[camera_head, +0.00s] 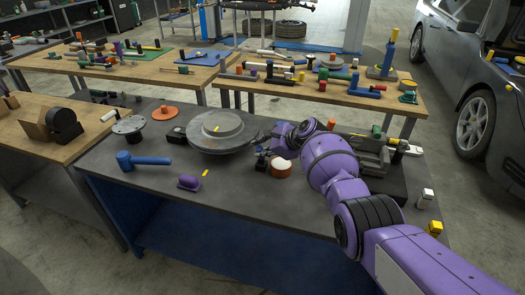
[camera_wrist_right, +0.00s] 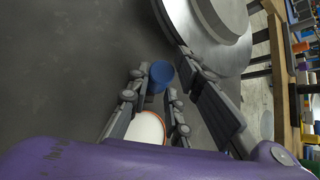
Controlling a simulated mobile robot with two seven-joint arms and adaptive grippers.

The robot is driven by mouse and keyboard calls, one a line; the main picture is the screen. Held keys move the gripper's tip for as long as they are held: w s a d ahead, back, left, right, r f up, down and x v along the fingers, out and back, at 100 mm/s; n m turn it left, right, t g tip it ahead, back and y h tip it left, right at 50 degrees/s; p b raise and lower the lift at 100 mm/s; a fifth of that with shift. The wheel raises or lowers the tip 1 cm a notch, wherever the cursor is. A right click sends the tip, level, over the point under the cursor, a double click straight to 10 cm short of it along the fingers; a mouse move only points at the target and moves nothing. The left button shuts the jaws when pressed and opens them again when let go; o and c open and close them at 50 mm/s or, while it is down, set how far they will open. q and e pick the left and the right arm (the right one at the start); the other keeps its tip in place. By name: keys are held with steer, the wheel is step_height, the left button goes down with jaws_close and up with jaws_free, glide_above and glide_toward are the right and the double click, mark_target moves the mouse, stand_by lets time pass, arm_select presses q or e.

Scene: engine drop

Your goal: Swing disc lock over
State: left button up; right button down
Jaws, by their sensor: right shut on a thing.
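A large grey round disc (camera_head: 200,147) with a raised hub lies on the dark workbench; part of it shows at the top of the right wrist view (camera_wrist_right: 235,62). I cannot make out a separate lock on it with certainty. My right gripper (camera_head: 262,158) is low over the bench, just right of the disc. In the right wrist view its fingers (camera_wrist_right: 157,88) are closed around a small blue cylinder (camera_wrist_right: 161,74), beside the disc's rim. The fingers partly hide the cylinder. My left gripper is not in view.
A white-topped orange round thing (camera_head: 281,168) stands close by my right gripper. Grey machinery (camera_head: 368,155) stands behind my right arm.

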steer(key=shift+s+f, duration=0.25)
steer(key=shift+f, duration=0.15)
steer(key=c, duration=1.7)
jaws_free()
steer(key=shift+w+r, duration=0.1)
steer(key=shift+r, duration=0.05)
steer(key=shift+r, duration=0.1)
steer(key=v, duration=1.2)
